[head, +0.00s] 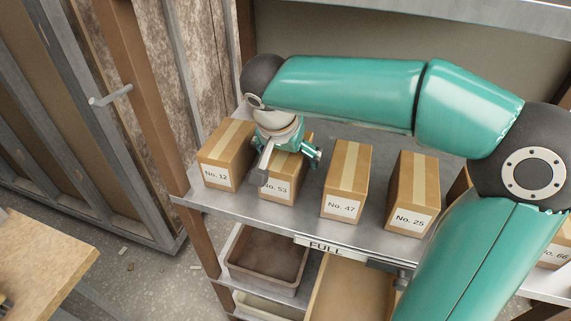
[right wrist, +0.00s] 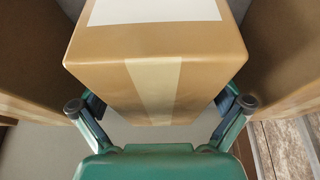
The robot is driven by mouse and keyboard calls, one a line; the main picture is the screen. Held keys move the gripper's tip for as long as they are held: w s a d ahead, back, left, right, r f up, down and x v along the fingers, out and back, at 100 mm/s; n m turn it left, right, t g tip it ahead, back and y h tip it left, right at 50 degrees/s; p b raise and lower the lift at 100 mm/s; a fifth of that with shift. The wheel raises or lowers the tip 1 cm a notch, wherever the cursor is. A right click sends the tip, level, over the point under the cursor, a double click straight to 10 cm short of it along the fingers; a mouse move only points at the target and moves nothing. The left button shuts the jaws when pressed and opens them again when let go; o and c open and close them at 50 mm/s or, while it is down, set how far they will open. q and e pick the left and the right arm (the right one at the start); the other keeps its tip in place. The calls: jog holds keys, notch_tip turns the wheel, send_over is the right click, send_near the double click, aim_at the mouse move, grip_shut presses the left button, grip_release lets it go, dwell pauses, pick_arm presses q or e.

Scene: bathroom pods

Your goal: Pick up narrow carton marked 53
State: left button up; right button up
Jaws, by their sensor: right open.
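The narrow carton marked 53 (head: 277,188) stands on the metal shelf between cartons 12 and 47. It is brown with a pale tape strip and a white label. My right gripper (head: 289,165) is over its top, and the arm and fingers hide part of it. In the right wrist view the carton (right wrist: 158,60) lies between the two open fingers of the right gripper (right wrist: 160,105), one at each side. I cannot tell whether the fingers touch it. My left gripper is not in view.
Carton 12 (head: 225,155) stands close on the left. Carton 47 (head: 346,180) and carton 25 (head: 412,193) stand to the right on the shelf (head: 375,238). Carton 66 (head: 555,250) is partly hidden at far right. A bin (head: 268,258) sits on the level below.

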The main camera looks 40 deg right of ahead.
jog(key=shift+f, duration=0.2)
dwell(0.4)
jog(key=c, duration=1.5)
jog(key=shift+r, duration=0.1)
jog(key=shift+c, duration=0.2)
